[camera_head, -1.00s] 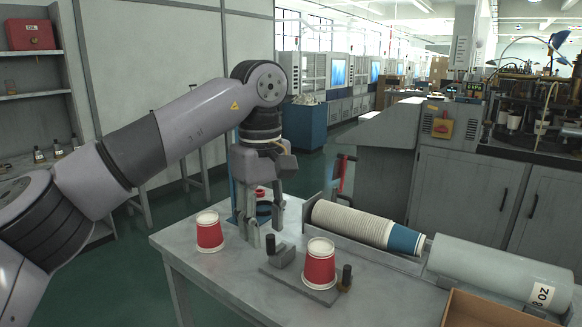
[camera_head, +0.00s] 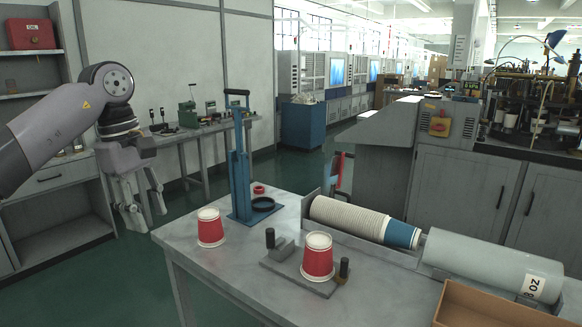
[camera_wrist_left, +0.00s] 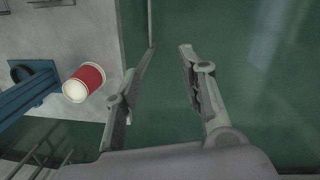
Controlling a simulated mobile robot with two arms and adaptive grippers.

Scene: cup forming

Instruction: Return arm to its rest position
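My left arm comes in from the left in the head view. Its gripper (camera_head: 142,207) hangs left of the grey table (camera_head: 225,262), over the floor and clear of the table's edge. In the left wrist view the two fingers of the gripper (camera_wrist_left: 168,58) are apart, with only green floor between them. My right gripper is not in view. A red cup with a white rim (camera_head: 210,228) stands near the table's left edge; it also shows in the left wrist view (camera_wrist_left: 88,78). A second red cup (camera_head: 318,258) stands on a small grey fixture plate (camera_head: 284,278).
A blue hand press (camera_head: 240,172) stands at the table's back left, with a red ring (camera_head: 259,189) near it. A stack of white cups (camera_head: 348,217) lies in a trough beside a grey cylinder (camera_head: 480,265). A brown box (camera_head: 500,308) is at front right. Floor left of the table is free.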

